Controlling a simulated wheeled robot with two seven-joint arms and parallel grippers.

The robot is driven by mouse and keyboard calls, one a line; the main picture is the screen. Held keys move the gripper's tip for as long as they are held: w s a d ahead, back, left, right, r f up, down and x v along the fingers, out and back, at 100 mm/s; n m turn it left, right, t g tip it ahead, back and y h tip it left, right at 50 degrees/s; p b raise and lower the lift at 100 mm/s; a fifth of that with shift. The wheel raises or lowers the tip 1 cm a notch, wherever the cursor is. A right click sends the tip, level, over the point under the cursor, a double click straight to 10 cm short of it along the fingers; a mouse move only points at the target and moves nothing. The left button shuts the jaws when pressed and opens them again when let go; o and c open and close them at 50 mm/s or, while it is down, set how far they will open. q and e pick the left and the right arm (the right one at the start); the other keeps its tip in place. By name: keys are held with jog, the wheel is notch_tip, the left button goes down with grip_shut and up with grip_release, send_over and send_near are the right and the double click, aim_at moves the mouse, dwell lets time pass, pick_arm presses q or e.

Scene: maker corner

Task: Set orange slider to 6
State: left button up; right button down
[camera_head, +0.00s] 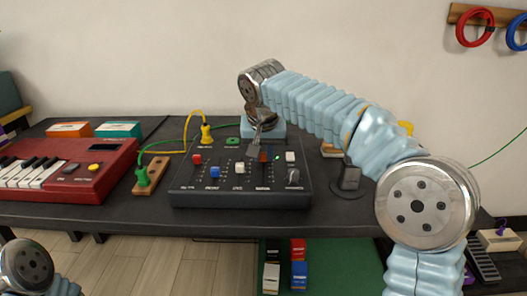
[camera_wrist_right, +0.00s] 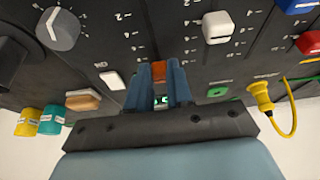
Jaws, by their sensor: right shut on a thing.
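The control panel (camera_head: 205,181) is a dark box on the table with several coloured sliders. The orange slider (camera_head: 263,155) is on its right half, partly hidden by my right gripper (camera_head: 257,143). In the right wrist view the orange slider's cap (camera_wrist_right: 159,69) sits between the two blue fingers of my right gripper (camera_wrist_right: 159,80), which is shut on it. Number marks run beside the slider tracks, but I cannot tell which number the orange cap lines up with. My left gripper is out of view.
The panel also has a red slider (camera_head: 197,159), blue slider (camera_head: 214,171), white slider (camera_head: 239,167) and grey knob (camera_head: 293,175). A red keyboard (camera_head: 90,160) is to the left, and a wooden block with a green plug (camera_head: 141,178) between.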

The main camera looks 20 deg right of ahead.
aim_at(263, 168)
jog(key=s, duration=0.1)
jog(key=s+b, duration=0.1)
jog(key=shift+s+a+f, duration=0.15)
jog(key=shift+s+a, duration=0.15)
jog(key=shift+a, duration=0.1)
jog(key=shift+s, duration=0.25)
jog(key=c, duration=1)
grip_release()
jog(key=shift+r, duration=0.2)
jog(key=p+v, duration=0.3)
jog(key=v, duration=1)
jog(key=shift+s+r, duration=0.15)
jog(key=shift+r, duration=0.15)
jog(key=shift+a, duration=0.1)
